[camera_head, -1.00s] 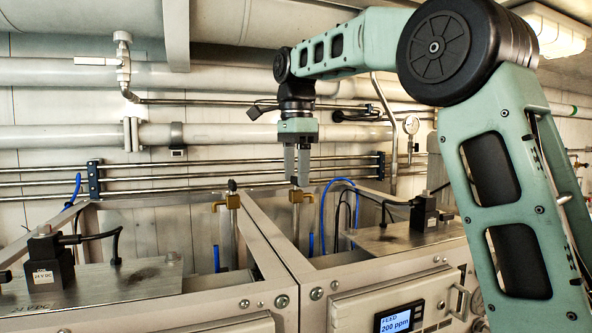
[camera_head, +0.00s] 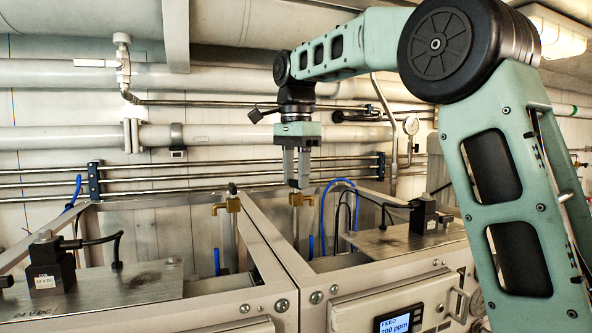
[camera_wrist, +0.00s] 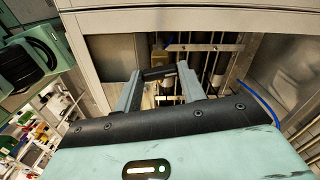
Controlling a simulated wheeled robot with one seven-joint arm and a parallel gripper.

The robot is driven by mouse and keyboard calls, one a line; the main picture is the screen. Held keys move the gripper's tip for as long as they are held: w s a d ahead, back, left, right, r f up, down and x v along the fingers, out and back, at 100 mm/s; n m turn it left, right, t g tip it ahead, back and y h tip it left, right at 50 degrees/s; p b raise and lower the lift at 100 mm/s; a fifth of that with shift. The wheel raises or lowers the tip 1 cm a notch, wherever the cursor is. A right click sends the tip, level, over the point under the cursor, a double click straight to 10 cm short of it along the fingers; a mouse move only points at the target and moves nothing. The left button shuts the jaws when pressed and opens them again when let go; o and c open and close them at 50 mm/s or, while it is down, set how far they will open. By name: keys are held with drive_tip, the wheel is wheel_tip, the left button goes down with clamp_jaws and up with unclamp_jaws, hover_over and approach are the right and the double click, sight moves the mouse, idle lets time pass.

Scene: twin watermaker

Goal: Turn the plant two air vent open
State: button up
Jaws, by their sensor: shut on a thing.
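Two small brass air vents with dark knobs stand on thin upright pipes behind the front frames. The right one (camera_head: 296,200) is under my gripper, and the left one (camera_head: 232,204) stands free, with its dark knob on top. My gripper (camera_head: 297,184) points straight down and its fingers are shut on the right vent's dark knob. In the wrist view the black knob (camera_wrist: 158,73) lies between the two grey fingertips, with some brass (camera_wrist: 160,54) beyond it. The fingers hide most of the knob in the head view, so its exact angle is hard to tell.
Metal frame beams (camera_head: 272,245) run close on the left of the gripped vent. A blue hose (camera_head: 323,205) curves up close on its right. A black solenoid valve (camera_head: 424,213) stands farther right. Horizontal steel pipes (camera_head: 230,174) run along the wall behind.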

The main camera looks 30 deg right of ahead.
sight(296, 180)
drive_tip(key=n+p, duration=0.1)
drive_tip(key=n, duration=0.3)
drive_tip(key=shift+r+n+p, duration=0.15)
drive_tip(key=shift+n+p, duration=0.15)
drive_tip(key=n+p, duration=0.1)
drive_tip(key=n, duration=0.2)
drive_tip(key=shift+n, duration=0.3)
drive_tip(key=n+p, duration=0.1)
drive_tip(key=n, duration=0.2)
drive_tip(key=shift+n, duration=2.1)
drive_tip(key=shift+p, duration=0.3)
drive_tip(key=o, duration=1)
wheel_tip(296, 180, up, 17)
drive_tip(key=shift+r+p, duration=0.1)
drive_tip(key=shift+p, duration=0.6)
drive_tip(key=shift+s, duration=0.1)
